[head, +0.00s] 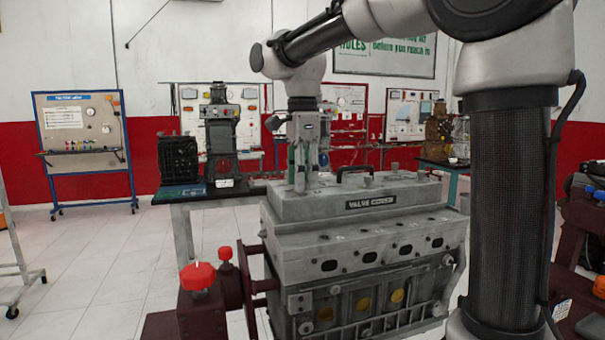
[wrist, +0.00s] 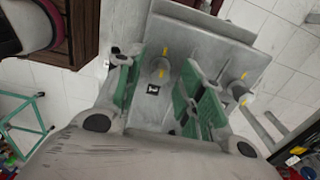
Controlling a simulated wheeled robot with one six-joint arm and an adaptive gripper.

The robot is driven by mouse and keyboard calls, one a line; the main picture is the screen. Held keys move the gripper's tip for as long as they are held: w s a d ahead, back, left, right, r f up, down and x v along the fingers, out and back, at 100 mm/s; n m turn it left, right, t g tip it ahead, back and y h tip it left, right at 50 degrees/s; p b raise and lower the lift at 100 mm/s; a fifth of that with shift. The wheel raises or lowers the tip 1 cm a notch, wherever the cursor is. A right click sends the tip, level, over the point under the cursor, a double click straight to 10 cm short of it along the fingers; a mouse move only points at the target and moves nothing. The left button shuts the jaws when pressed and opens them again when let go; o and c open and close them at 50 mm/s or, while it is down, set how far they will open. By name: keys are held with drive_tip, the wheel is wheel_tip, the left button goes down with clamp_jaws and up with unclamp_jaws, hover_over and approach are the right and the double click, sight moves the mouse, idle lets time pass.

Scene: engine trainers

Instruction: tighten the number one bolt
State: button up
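The grey valve cover (head: 290,205) sits on top of the engine (head: 365,260). My gripper (head: 303,180) points down over the cover's left end. In the wrist view my gripper (wrist: 163,72) is open, its green-padded fingers apart. A round grey bolt (wrist: 159,67) with yellow marks lies between the fingers, with a visible gap to each. A small black tag with a white mark (wrist: 153,89) is beside this bolt; I cannot read it surely. A second bolt (wrist: 237,88) with yellow marks stands to the right, outside the fingers. In the head view the fingers hide the first bolt.
Other bolts stand on the cover's right part, including one bolt (head: 395,167). Red knobs (head: 198,277) stand at the engine's front left.

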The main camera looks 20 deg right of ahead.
wheel_tip(320, 180, up, 12)
idle(0.4)
drive_tip(key=shift+d, duration=0.1)
drive_tip(key=s+d+f+n+t, duration=0.2)
drive_tip(key=s+d+f+n, duration=0.5)
drive_tip(key=s+f+n, duration=0.2)
drive_tip(key=s+d+f+n+t, duration=0.2)
drive_tip(key=s+d+f+n, duration=0.5)
drive_tip(key=s+f, duration=0.5)
drive_tip(key=shift+s+d+f+n, duration=0.3)
drive_tip(key=shift+f+n, duration=0.1)
drive_tip(key=shift+n, duration=0.7)
drive_tip(key=shift+w+r, duration=0.1)
